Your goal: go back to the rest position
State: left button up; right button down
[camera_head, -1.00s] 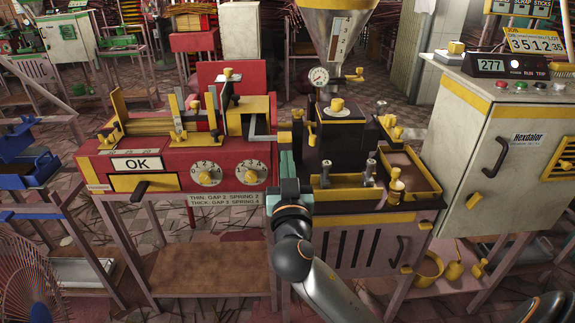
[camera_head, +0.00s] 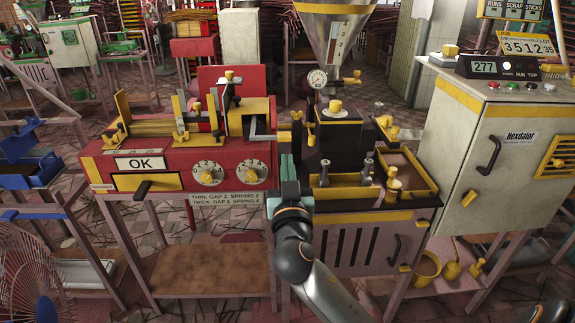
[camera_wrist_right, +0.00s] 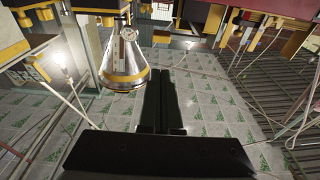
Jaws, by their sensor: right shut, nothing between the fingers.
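My right arm comes up from the bottom of the head view. Its gripper (camera_head: 287,168) stands in front of the gap between the red machine (camera_head: 150,165) and the dark extruder (camera_head: 340,150). In the right wrist view the two dark fingers of this gripper (camera_wrist_right: 162,100) lie together, shut with nothing between them. I cannot tell from the head view whether the gripper touches either machine. My left gripper is not in view.
A steel hopper (camera_head: 330,25) tops the extruder. A pale cabinet (camera_head: 495,150) with a 277 display stands at right. Blue bins (camera_head: 25,165) and a wire fan guard (camera_head: 30,285) are at left. Tiled floor shows open between the stands.

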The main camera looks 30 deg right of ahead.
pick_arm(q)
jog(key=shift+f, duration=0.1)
pick_arm(e)
jog(key=shift+f, duration=0.1)
